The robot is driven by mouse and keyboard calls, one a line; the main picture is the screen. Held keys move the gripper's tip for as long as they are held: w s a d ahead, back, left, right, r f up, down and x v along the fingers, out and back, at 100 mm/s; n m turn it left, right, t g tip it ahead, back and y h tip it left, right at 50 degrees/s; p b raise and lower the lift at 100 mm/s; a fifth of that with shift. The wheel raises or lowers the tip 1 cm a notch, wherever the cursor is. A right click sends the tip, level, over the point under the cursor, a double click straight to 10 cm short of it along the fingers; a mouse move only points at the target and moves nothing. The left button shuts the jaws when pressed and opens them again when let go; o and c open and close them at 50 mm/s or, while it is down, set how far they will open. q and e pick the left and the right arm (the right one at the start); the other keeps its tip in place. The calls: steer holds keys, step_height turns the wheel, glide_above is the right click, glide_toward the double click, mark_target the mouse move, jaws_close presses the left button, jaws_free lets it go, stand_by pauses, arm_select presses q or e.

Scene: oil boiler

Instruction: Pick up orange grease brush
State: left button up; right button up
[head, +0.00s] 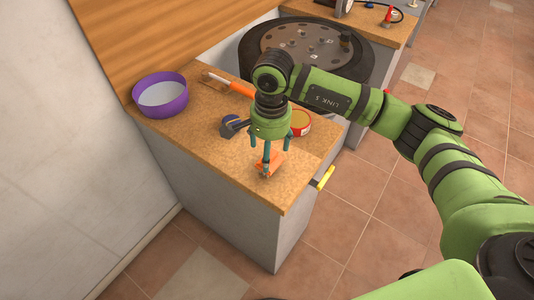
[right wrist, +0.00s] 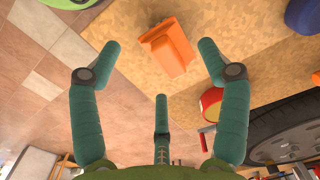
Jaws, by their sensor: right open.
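An orange block-like object (head: 276,160), which looks like the orange grease brush, lies on the speckled tan counter near its front corner. It also shows in the right wrist view (right wrist: 167,48), lying flat at the top centre. My right gripper (head: 268,154) points down over it, with its teal fingers spread. In the right wrist view the open fingers (right wrist: 161,62) stand apart on either side of the orange object and below it, with nothing held. In the head view the fingers partly cover the object. My left gripper is not in view.
A red-rimmed tin (head: 301,122) and a dark tool (head: 232,126) stand close by the gripper. A purple bowl (head: 160,98) and an orange-handled tool (head: 240,88) are farther back. A yellow handle (head: 325,178) juts from the counter edge.

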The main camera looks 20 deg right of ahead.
mark_target(272, 163)
steer(key=shift+w+d+f, duration=0.2)
steer(key=shift+d, duration=0.2)
steer(key=shift+f+p, duration=0.3)
steer(key=shift+f, duration=0.05)
step_height(272, 163, down, 5)
steer(key=shift+d+f+p, duration=0.15)
steer(key=shift+p, duration=0.95)
steer(key=shift+f, duration=0.25)
steer(key=c, duration=1.3)
